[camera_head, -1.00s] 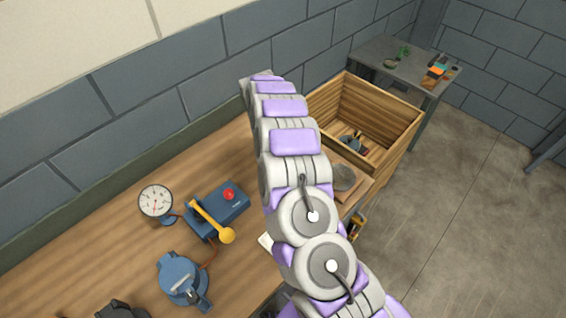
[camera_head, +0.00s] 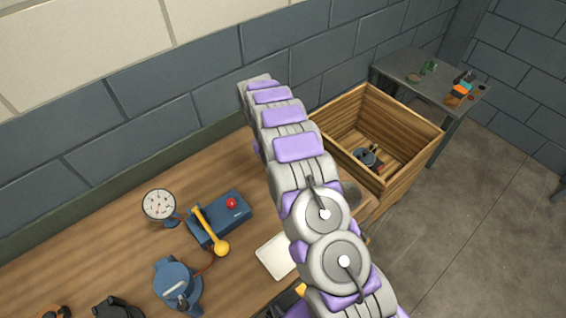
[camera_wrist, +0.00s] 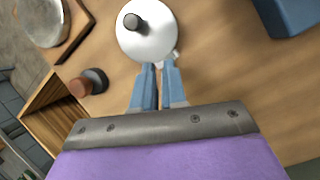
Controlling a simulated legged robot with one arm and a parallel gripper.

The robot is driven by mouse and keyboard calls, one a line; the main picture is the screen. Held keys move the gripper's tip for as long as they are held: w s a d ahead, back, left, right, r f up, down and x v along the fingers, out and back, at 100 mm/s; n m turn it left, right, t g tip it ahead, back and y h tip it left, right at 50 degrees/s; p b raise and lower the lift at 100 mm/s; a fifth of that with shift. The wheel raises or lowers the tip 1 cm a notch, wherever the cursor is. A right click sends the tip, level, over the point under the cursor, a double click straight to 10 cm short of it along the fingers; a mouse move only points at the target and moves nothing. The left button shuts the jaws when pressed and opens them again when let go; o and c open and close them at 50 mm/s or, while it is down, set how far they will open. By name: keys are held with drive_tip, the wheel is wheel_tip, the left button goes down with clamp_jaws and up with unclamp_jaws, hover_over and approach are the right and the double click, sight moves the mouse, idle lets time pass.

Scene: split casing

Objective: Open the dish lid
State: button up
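A round white lid (camera_wrist: 148,32) with a dark knob (camera_wrist: 133,22) lies at the top of the wrist view, over a wooden table. The dish under it is hidden. My gripper (camera_wrist: 159,66) has blue fingers close together, with only a narrow gap between them. Their tips are at the lid's near rim, to the side away from the knob. I cannot tell whether they touch or pinch the rim. In the head view my arm hides the lid and the gripper.
On the table (camera_head: 110,225) are a gauge (camera_head: 159,204), a blue box with a yellow lever (camera_head: 211,232), a blue lidded device (camera_head: 176,284) and a white plate (camera_head: 275,256). An open wooden crate (camera_head: 405,135) and grey side table (camera_head: 420,82) stand right. A brown-capped knob (camera_wrist: 82,86) is beside my gripper.

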drive_tip(key=shift+o, duration=0.8)
drive_tip(key=shift+s+a+r, duration=0.1)
drive_tip(key=shift+s+a, duration=0.05)
drive_tip(key=shift+a, duration=0.25)
drive_tip(key=shift+o, duration=0.6)
drive_tip(key=shift+a, duration=0.2)
drive_tip(key=shift+o, duration=1.6)
drive_tip(key=shift+d, duration=0.3)
drive_tip(key=shift+o, duration=0.2)
drive_tip(key=shift+d, duration=1.05)
drive_tip(key=p+v, duration=1.2)
drive_tip(key=v, duration=0.5)
drive_tip(key=shift+r, duration=0.2)
